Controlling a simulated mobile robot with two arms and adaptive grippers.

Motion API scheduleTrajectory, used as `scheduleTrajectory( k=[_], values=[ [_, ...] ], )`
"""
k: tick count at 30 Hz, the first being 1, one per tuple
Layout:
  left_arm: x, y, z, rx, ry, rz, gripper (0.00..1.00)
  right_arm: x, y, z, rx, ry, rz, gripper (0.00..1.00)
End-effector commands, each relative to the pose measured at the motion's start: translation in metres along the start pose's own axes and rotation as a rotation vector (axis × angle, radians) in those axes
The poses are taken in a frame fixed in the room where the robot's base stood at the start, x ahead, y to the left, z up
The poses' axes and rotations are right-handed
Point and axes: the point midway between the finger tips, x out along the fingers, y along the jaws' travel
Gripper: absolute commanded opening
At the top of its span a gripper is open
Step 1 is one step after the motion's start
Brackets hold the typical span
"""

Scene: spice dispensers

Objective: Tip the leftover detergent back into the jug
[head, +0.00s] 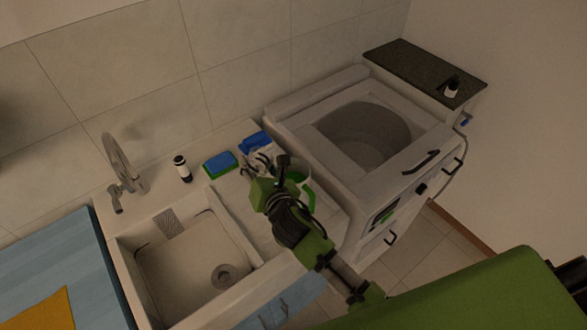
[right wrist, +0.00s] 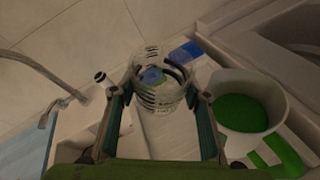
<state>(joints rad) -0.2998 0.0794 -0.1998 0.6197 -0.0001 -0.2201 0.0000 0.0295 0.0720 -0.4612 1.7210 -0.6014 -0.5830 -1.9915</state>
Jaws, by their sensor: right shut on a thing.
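My right gripper (head: 262,162) is over the counter between the sink and the washer. In the right wrist view its fingers (right wrist: 160,108) are shut on a clear glass measuring cup (right wrist: 158,98) with dark graduation marks. I cannot tell how much detergent is in the cup. The white jug (right wrist: 222,84) stands just right of the gripper, with green detergent (right wrist: 242,114) inside and a green handle (right wrist: 284,156). The cup is beside the jug, apart from its opening. In the head view the jug (head: 303,172) is partly hidden by my right arm. My left gripper is not in view.
A sink (head: 195,265) with a faucet (head: 120,165) is at left. A blue-green sponge (head: 220,163), a blue item (head: 255,142) and a dark-and-white bottle (head: 182,168) stand on the counter. An open top-loading washer (head: 290,105) is right of the jug.

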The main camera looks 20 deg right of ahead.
Motion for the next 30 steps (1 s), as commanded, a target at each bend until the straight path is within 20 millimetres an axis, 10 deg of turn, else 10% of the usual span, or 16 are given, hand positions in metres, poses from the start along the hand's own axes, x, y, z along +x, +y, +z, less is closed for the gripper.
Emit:
scheduleTrajectory(
  k=[18, 30],
  values=[
    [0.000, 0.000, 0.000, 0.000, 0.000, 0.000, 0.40, 0.022, 0.009, -0.049, -0.359, 0.047, -0.139, 0.18],
    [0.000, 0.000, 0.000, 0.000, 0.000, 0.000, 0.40, 0.011, 0.025, -0.018, -0.387, 0.049, -0.152, 0.18]
  ],
)
